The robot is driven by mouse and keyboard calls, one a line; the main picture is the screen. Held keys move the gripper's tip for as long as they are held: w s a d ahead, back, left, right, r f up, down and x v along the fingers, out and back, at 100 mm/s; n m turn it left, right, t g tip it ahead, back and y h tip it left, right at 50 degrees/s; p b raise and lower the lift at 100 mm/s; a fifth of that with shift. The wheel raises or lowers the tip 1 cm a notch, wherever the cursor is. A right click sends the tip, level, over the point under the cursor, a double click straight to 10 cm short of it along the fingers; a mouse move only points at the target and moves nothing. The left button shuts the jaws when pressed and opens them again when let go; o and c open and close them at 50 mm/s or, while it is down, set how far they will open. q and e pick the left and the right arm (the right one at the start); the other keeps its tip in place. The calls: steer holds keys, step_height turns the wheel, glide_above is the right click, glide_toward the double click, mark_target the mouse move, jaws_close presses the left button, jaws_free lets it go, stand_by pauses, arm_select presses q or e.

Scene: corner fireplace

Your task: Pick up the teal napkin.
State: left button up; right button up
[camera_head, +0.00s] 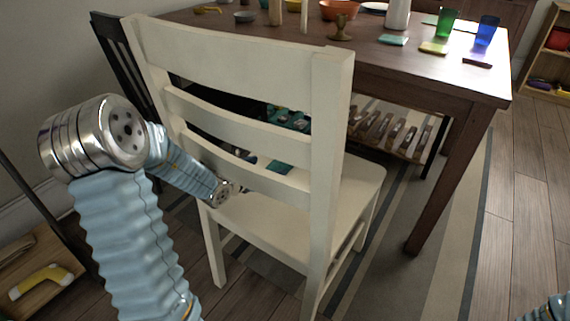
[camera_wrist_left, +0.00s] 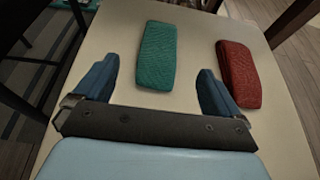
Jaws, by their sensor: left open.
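The teal napkin (camera_wrist_left: 157,55) is a folded, textured rectangle lying flat on the cream chair seat (camera_wrist_left: 145,15) in the left wrist view. My left gripper (camera_wrist_left: 157,75) is open, its two blue fingers apart on either side of the napkin's near end. It is empty, and I cannot tell its height above the seat. A red folded napkin (camera_wrist_left: 238,75) lies to the right, just beyond the right finger. In the head view, my left arm reaches behind the cream chair back (camera_head: 240,65), which hides the fingers. A teal patch (camera_head: 279,167) shows between the slats. My right gripper is out of view.
The dark wooden table (camera_head: 425,75) stands behind the chair, carrying a green cup (camera_head: 446,22), a blue cup (camera_head: 487,31), a goblet (camera_head: 341,28) and bowls. A black chair (camera_head: 118,45) is at the left. A striped rug (camera_head: 400,220) covers the floor; bare floor lies at right.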

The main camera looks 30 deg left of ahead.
mark_target(280, 162)
arm_select(q)
steer(key=x, duration=0.8)
steer(key=shift+w+a+f, duration=0.1)
steer(key=shift+w+f, duration=0.15)
steer(key=shift+w, duration=0.1)
steer(key=shift+c, duration=0.3)
steer(key=c, duration=1)
